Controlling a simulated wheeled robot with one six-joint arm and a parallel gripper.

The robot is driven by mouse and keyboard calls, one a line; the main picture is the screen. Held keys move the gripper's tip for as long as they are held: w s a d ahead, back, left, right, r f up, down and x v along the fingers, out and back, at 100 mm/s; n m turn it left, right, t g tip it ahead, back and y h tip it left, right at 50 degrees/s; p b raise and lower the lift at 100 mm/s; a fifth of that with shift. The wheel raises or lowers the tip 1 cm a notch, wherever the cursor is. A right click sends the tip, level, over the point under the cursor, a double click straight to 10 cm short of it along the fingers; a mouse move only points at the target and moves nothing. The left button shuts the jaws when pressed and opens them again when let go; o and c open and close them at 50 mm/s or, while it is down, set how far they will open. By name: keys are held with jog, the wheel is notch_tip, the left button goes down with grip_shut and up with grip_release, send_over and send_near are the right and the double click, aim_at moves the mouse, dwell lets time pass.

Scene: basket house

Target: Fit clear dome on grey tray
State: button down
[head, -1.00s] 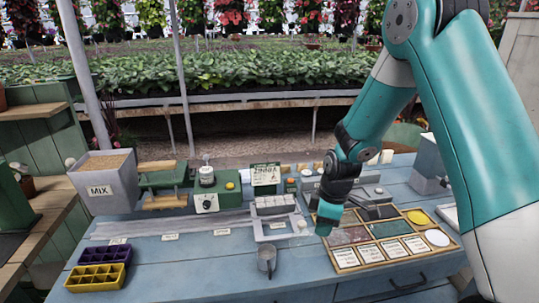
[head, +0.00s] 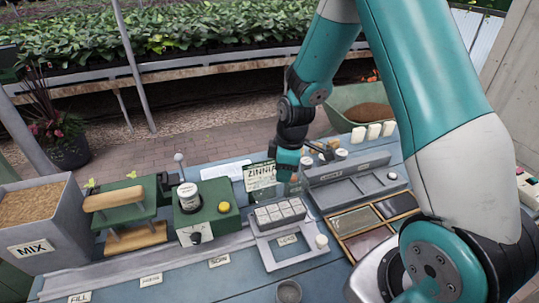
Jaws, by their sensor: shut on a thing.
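My gripper (head: 287,170), with teal fingers, points down over the back of the blue table, just right of the green and white ZINNIA card (head: 260,178). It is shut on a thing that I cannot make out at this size. A small light grey tray with several cells (head: 280,212) sits in a grey frame (head: 265,252), in front of my gripper and slightly left. I cannot pick out the clear dome; it may be lost against the table or hidden at my fingers.
A green machine (head: 204,218) and a soil-filled MIX bin (head: 60,226) stand left. A white knob (head: 321,241) is at the frame's right. A grey rack (head: 360,187) and a wooden compartment case (head: 350,220) lie right. A grey cup (head: 289,292) is at the front.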

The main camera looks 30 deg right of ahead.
jog(key=shift+w+f, duration=0.15)
jog(key=shift+w, duration=0.25)
notch_tip(320, 180, down, 7)
jog(key=b, duration=0.5)
jog(key=shift+b, duration=0.4)
jog(key=shift+s+d, duration=0.1)
jog(key=shift+s, duration=0.05)
jog(key=shift+f+b, duration=0.5)
jog(key=shift+f, duration=0.25)
dwell(0.6)
jog(key=shift+c, duration=1.6)
grip_release()
jog(key=shift+r, duration=0.2)
